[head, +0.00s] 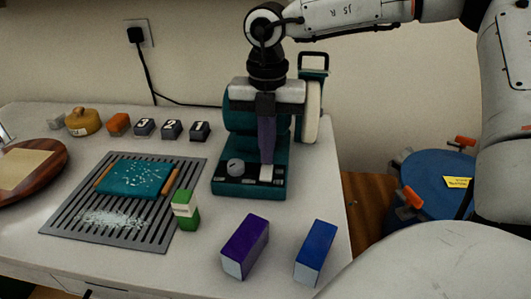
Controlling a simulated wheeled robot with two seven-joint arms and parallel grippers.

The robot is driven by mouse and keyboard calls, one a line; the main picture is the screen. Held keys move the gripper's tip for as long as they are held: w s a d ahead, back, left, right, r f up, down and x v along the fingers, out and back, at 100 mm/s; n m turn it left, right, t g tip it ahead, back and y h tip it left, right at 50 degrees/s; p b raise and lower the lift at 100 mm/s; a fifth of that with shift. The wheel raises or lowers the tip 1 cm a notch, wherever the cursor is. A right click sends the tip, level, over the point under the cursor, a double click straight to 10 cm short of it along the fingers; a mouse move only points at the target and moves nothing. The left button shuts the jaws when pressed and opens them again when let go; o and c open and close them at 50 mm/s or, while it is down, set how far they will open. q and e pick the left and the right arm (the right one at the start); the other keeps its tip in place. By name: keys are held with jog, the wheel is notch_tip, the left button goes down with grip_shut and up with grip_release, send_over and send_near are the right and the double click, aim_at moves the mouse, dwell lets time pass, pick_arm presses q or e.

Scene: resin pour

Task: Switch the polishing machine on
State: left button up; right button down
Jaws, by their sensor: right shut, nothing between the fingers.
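The polishing machine (222,184) is a teal unit at the back right of the table, with a grey knob (235,166) on its base and a pale buffing wheel (311,112) at its right side. My right gripper (266,166) points straight down in front of the machine's body. Its fingers are shut with nothing between them. The fingertips are at or just above a small white-and-dark switch (266,174) on the base, right of the knob. I cannot tell whether they touch it. The gripper hides part of the machine's body. My left gripper is not in view.
A purple box (246,246), a blue box (315,252) and a green-and-white box (185,210) stand in front. A slatted grey mat (75,229) holds a teal tray (128,178). Numbered dark blocks (172,130) line the back. A blue drum (436,183) stands beyond the right edge.

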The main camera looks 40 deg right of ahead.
jog(key=shift+f+b, duration=0.85)
jog(key=shift+b, duration=0.05)
dwell(0.7)
jog(key=shift+r, duration=0.15)
jog(key=shift+r+p, duration=1.8)
jog(key=shift+r, duration=1.6)
